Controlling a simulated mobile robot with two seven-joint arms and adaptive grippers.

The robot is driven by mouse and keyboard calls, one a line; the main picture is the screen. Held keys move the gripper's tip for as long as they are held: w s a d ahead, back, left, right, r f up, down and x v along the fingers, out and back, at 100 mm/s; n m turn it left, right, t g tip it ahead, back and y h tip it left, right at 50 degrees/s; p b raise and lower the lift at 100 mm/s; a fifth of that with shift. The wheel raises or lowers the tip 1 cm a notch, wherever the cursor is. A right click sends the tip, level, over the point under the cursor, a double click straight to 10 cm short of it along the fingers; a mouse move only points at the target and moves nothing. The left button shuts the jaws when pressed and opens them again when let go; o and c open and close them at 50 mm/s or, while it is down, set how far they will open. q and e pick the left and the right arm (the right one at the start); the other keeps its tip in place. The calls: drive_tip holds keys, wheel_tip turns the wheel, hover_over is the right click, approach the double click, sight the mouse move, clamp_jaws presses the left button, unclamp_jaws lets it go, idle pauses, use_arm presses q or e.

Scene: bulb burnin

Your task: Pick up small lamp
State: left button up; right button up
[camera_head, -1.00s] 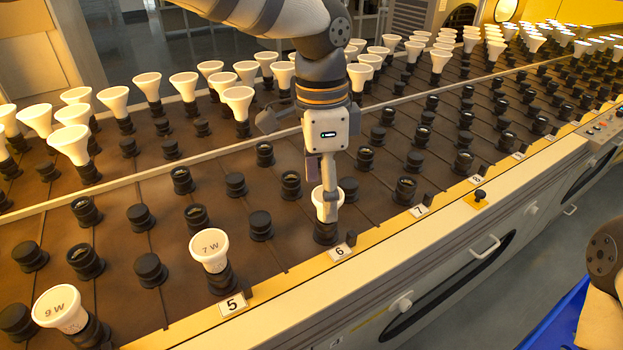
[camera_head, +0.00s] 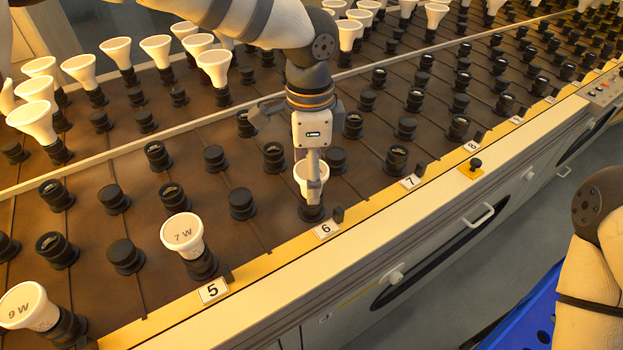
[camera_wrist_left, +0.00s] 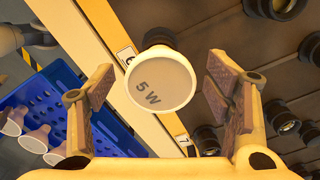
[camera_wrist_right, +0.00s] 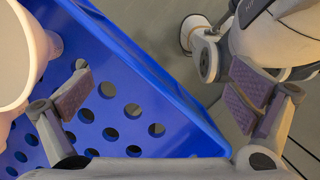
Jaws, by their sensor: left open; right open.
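The small lamp, a white cone marked "5 W" (camera_wrist_left: 162,85), stands in a black socket by label 6. In the head view this lamp (camera_head: 302,178) is partly hidden behind a finger. My left gripper (camera_head: 313,185) is above it, pointing down. In the left wrist view the open fingers of the left gripper (camera_wrist_left: 158,78) stand on both sides of the lamp face, with gaps. My right gripper (camera_wrist_right: 158,85) is open and empty over a blue perforated crate (camera_wrist_right: 185,120). Its fingers are outside the head view.
A "7 W" lamp (camera_head: 182,235) stands by label 5 and a "9 W" lamp (camera_head: 22,305) at lower left. More lamps and empty black sockets fill the rack behind. The blue crate, in the left wrist view, holds several white lamps (camera_wrist_left: 35,140). A pale rail (camera_head: 340,245) edges the rack.

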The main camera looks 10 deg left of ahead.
use_arm(q)
drive_tip(key=shift+r, duration=0.1)
drive_tip(key=c, duration=1.3)
drive_tip(key=shift+o, duration=0.2)
